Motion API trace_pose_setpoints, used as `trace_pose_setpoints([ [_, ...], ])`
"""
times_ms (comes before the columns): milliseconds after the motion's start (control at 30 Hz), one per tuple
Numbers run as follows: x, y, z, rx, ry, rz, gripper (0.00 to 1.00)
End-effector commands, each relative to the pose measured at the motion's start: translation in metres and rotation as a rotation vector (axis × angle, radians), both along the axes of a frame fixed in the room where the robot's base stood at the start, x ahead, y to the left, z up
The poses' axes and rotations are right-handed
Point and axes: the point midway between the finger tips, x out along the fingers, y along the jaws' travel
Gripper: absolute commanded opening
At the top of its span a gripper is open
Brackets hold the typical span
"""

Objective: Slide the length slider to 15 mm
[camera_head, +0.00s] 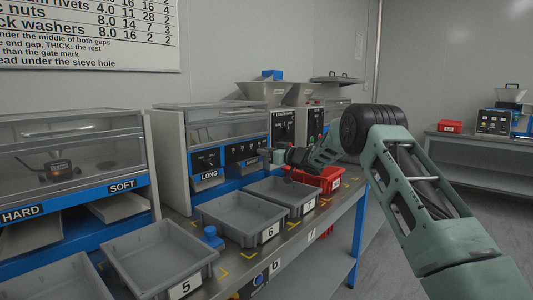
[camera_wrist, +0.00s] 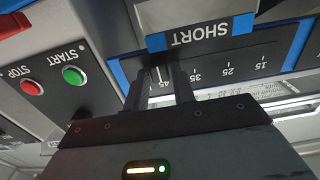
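The length scale (camera_wrist: 215,68) is a dark panel marked 45, 35, 25 and 15, upside down in the wrist view. 45 is at the left and 15 at the right. Above it is a SHORT label (camera_wrist: 200,33). My gripper (camera_wrist: 160,75) has its two dark fingers at the panel around the 45 mark, with a gap between them. I cannot make out the slider knob or whether the fingers touch it. In the head view my gripper (camera_head: 277,157) is at the front of the sorter panel (camera_head: 245,150), to the right of the LONG label (camera_head: 209,175).
Green START (camera_wrist: 73,76) and red STOP (camera_wrist: 31,87) buttons are left of the fingers in the wrist view. Grey trays (camera_head: 240,217) and a red bin (camera_head: 325,179) stand on the bench below my arm. A HARD/SOFT station (camera_head: 70,205) is at the left.

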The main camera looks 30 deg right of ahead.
Motion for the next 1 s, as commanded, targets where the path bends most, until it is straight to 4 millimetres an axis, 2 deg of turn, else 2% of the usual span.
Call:
trace_pose_setpoints([
  [33, 0.0, 0.0, 0.0, 0.0, 0.0, 0.0, 0.11],
  [67, 0.0, 0.0, 0.0, 0.0, 0.0, 0.0, 0.03],
  [100, 0.0, 0.0, 0.0, 0.0, 0.0, 0.0, 0.0],
  [267, -0.001, 0.004, 0.0, 0.0, -0.001, 0.002, 0.0],
  [367, -0.005, 0.019, 0.0, 0.003, -0.001, 0.004, 0.0],
  [600, -0.025, 0.071, -0.001, 0.001, -0.001, 0.006, 0.0],
  [700, -0.029, 0.083, 0.0, 0.001, -0.002, 0.004, 0.0],
  [1000, -0.032, 0.087, 0.001, -0.001, -0.001, 0.001, 0.0],
])
